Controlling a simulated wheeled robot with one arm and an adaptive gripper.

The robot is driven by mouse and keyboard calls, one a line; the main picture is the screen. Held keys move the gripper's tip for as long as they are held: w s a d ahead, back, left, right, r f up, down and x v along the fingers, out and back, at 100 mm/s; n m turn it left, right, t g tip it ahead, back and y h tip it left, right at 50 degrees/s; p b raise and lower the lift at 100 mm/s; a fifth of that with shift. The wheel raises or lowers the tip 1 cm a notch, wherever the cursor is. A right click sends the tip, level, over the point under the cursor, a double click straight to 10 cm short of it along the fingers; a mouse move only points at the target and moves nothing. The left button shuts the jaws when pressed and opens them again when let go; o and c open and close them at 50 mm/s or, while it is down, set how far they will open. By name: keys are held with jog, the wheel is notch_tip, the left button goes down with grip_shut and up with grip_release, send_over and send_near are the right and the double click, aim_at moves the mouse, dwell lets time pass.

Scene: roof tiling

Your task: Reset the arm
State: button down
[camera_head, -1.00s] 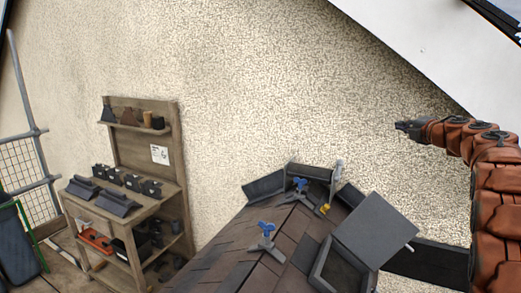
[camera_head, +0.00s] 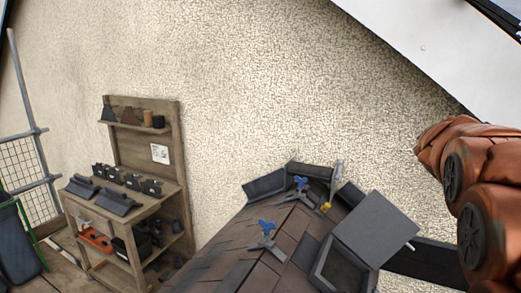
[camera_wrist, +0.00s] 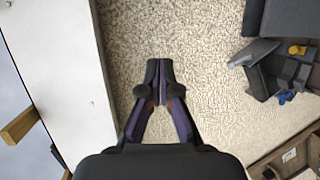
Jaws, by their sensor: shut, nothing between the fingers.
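My arm (camera_head: 470,170) shows at the right edge of the head view, in front of the pebbled wall and over the right side of the roof. My gripper is hidden in the head view, behind or beyond the arm links. In the wrist view my gripper (camera_wrist: 158,70) has its two fingertips together, shut and empty, with only the pebbled wall behind it.
A small tiled roof (camera_head: 235,262) carries blue-handled clamps (camera_head: 265,235) and an open skylight (camera_head: 375,232). A wooden shelf bench (camera_head: 165,205) with ridge tiles (camera_head: 118,203) stands left. A white sloping panel (camera_head: 440,45) is upper right. The wall's middle is clear.

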jog(key=s+a+f+m+g+y, duration=0.2)
jog(key=s+a+f+g, duration=0.3)
jog(key=s+f, duration=0.45)
jog(key=s+a+f+m+g+y, duration=0.1)
jog(key=s+a+f+m+g, duration=0.1)
jog(key=s+a+f, duration=0.55)
jog(key=s+a+f+g+y, duration=0.1)
jog(key=s+a+f, duration=0.3)
jog(key=s, duration=0.5)
jog(key=s+a+f+g+y, duration=0.2)
jog(key=s+a, duration=0.4)
jog(key=s, duration=0.3)
jog(key=s+a+f+g+y, duration=0.2)
jog(key=s+a+f, duration=0.3)
jog(key=s, duration=0.4)
jog(key=shift+s+f+m+g+b, duration=0.2)
jog(key=shift+f+m+g+b, duration=0.15)
jog(key=shift+g, duration=0.45)
